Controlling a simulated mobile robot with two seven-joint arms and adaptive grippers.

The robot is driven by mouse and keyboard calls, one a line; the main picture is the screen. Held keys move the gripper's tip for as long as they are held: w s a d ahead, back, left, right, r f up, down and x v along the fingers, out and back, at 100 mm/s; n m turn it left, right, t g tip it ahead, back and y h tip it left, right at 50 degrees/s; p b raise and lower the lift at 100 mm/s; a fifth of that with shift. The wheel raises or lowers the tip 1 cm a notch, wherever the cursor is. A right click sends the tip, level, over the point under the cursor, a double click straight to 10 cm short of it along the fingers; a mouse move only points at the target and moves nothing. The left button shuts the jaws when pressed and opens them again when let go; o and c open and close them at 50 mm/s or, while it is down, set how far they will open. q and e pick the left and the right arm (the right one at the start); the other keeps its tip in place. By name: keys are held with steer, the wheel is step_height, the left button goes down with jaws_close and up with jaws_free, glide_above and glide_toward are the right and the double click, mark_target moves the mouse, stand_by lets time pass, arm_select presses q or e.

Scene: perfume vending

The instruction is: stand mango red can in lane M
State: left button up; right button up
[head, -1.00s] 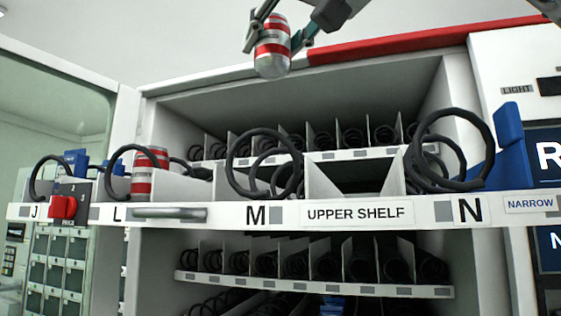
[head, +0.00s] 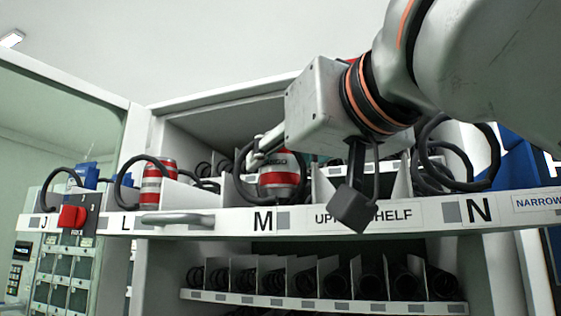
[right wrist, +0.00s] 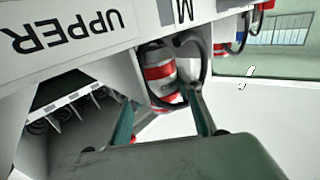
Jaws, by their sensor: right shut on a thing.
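The red-and-silver striped mango can (head: 280,178) is at lane M, just above the M label (head: 262,221) on the upper shelf. It looks upright in the head view, beside the black coil of that lane; the shelf front hides its base. It also shows in the right wrist view (right wrist: 160,75), close to the coil there. My right gripper (head: 268,150) is shut on the can from above, its fingers partly hidden by my arm in the head view. Its two fingers also show in the right wrist view (right wrist: 163,112). My left gripper is not in view.
A similar striped can (head: 152,182) stands in lane L, left of M. White dividers and black coils (head: 440,160) border the lanes. A grey handle (head: 178,219) and a red button (head: 72,216) are at the shelf front. A lower shelf (head: 320,306) lies below.

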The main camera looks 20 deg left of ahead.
steer(key=shift+s, duration=0.1)
steer(key=shift+f, duration=0.15)
steer(key=shift+f+b, duration=0.45)
steer(key=shift+b, duration=0.05)
steer(key=o, duration=1.2)
steer(key=shift+a+f, duration=0.1)
